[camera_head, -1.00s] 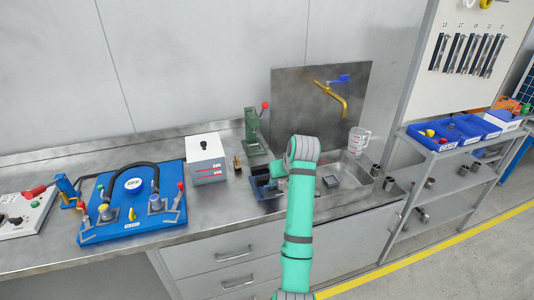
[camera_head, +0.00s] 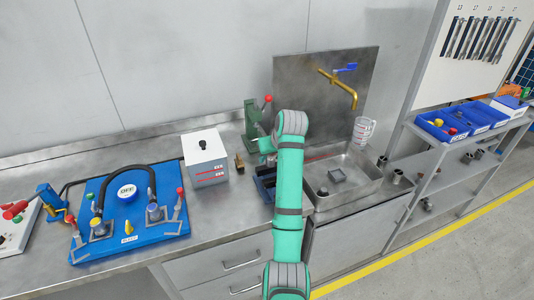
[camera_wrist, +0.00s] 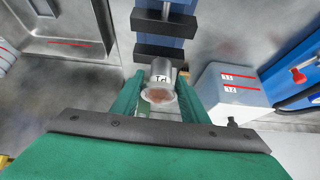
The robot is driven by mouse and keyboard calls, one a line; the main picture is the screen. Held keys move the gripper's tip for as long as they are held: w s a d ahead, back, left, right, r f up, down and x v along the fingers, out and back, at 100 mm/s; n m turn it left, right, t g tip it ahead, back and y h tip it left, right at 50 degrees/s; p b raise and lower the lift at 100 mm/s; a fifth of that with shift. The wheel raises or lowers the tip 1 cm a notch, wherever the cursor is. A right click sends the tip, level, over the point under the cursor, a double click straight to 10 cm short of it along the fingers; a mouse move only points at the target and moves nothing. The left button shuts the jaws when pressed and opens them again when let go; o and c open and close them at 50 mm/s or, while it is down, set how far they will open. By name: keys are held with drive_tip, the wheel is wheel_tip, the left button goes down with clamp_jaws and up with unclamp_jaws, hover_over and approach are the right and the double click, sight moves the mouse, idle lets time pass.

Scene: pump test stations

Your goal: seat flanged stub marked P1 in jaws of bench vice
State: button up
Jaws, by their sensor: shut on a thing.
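The flanged stub (camera_wrist: 161,72) is a short pale metal cylinder with a wider flange at its near end. Its dark mark reads upside down in the wrist view and looks like P1. My gripper (camera_wrist: 162,88) is shut on the stub, with one green finger on each side. The bench vice (camera_wrist: 183,27) is blue with dark jaw blocks (camera_wrist: 165,49) and lies just beyond the stub in the wrist view. The stub appears short of the jaws; its height above them is unclear. In the head view the vice (camera_head: 264,187) is partly hidden by my arm, which also hides the stub.
A white box with red-striped labels (camera_head: 205,160) stands left of the vice. A green press (camera_head: 252,122) stands behind it. The sink (camera_head: 372,182) is to the right, with a jug (camera_head: 362,131) at its edge. A blue pump board (camera_head: 105,235) lies further left.

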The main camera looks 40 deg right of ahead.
sight(273, 166)
drive_tip(key=shift+s+d+f, duration=0.35)
drive_tip(key=shift+s+f, duration=0.1)
drive_tip(key=shift+f, duration=0.15)
drive_tip(key=shift+w+a+f, duration=0.1)
drive_tip(key=shift+w+f, duration=0.05)
drive_tip(key=shift+f, duration=0.65)
drive_tip(key=shift+w+a+f, duration=0.1)
drive_tip(key=shift+f, duration=0.65)
drive_tip(key=shift+s+r, duration=0.1)
drive_tip(key=shift+f, duration=0.65)
